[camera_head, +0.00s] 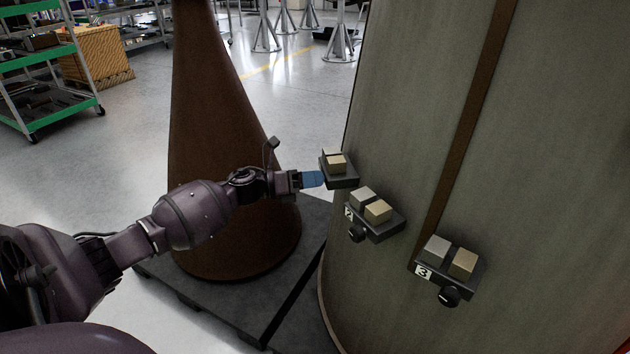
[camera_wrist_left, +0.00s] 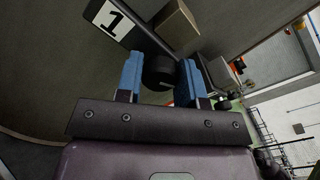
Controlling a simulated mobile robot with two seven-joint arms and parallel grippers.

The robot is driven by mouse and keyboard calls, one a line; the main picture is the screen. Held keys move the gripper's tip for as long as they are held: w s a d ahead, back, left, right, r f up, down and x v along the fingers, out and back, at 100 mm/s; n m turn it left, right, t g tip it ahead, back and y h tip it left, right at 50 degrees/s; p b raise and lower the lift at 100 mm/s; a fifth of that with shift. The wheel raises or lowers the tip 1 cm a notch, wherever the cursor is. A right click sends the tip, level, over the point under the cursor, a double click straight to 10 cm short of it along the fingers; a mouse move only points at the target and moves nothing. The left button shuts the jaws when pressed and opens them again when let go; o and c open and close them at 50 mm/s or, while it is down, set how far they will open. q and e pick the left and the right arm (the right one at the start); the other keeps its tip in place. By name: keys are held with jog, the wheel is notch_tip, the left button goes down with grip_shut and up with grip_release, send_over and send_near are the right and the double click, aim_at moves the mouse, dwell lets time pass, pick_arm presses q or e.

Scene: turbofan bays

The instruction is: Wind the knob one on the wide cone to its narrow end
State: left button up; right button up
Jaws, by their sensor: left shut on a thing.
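Control box one (camera_head: 338,170), a dark bracket with a tan block on top, is mounted on the large grey-green curved body (camera_head: 410,110). The wrist view shows its white "1" label (camera_wrist_left: 114,18). My left gripper (camera_head: 318,179) comes from the left with blue fingers. In the wrist view, its fingers (camera_wrist_left: 162,80) are shut on the black knob one (camera_wrist_left: 159,70), one on each side. In the head view the fingers hide this knob. I cannot read the knob's turn angle or any end mark. My right gripper is not in view.
Box two (camera_head: 385,228) with its black knob (camera_head: 357,234) and box three (camera_head: 462,280) with its knob (camera_head: 450,296) sit lower right on the same body. A tall brown cone (camera_head: 215,130) stands behind my arm on a dark pallet (camera_head: 245,310). Open floor lies beyond.

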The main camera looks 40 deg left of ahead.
pick_arm(q)
jog(key=m+b, duration=0.1)
jog(key=m, duration=0.2)
jog(key=shift+f, duration=0.15)
jog(key=shift+m, duration=0.8)
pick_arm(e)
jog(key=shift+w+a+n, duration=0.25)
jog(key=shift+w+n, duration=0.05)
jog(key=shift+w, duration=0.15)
pick_arm(q)
jog(key=shift+r+b, duration=0.2)
jog(key=shift+b, duration=0.1)
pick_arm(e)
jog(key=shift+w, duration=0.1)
pick_arm(q)
jog(key=o, duration=0.9)
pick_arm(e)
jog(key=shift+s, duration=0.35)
